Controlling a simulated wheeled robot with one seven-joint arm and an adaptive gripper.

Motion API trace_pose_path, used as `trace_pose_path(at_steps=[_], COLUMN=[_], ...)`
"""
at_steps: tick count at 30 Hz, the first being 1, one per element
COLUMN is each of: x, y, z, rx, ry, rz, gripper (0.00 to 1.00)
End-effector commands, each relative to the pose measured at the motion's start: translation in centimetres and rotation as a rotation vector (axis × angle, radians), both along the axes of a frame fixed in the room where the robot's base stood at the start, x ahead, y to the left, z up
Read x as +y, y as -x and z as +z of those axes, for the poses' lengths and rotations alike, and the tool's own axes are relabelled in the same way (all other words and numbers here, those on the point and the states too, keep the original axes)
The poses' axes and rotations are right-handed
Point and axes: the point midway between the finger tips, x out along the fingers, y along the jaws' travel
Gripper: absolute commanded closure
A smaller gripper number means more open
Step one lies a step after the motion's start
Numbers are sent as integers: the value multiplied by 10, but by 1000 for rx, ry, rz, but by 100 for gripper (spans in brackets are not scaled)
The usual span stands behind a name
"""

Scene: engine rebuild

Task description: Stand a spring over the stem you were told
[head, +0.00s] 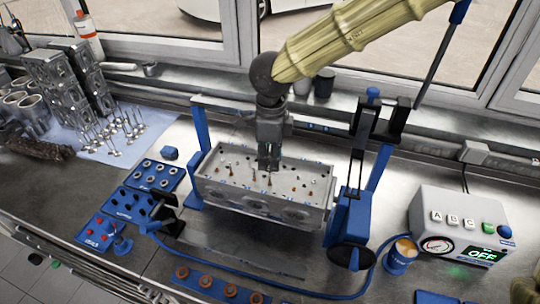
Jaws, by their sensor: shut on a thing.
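The grey cylinder head (230,191) lies in a blue-sided stand, its top face up. Several thin copper-coloured stems, one of them a stem near the middle (269,182), stick up from it among dark holes. My gripper (269,166) points down over the back middle of the head. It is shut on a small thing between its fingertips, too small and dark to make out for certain. I cannot tell whether that thing touches a stem.
Blue trays (159,175) of small parts lie left of the head. A blue and black lever press (357,190) stands at its right. A grey control box (462,225) reads OFF, with a brown-topped cup (402,252) beside it. A blue hose runs along the front.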

Motion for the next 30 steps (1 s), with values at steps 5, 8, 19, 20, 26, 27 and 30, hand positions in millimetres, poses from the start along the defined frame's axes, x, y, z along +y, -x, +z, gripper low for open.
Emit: trace_pose_path(at_steps=[5, 8, 19, 20, 26, 27, 30], x=[0, 0, 0, 0, 0, 0, 0], y=[0, 0, 0, 0, 0, 0, 0], z=[0, 0, -3, -4, -7, -7, -9], rx=[0, 0, 0, 0, 0, 0, 0], ry=[0, 0, 0, 0, 0, 0, 0], rz=[0, 0, 0, 0, 0, 0, 0], gripper=[99, 99, 99, 99, 99, 99, 99])
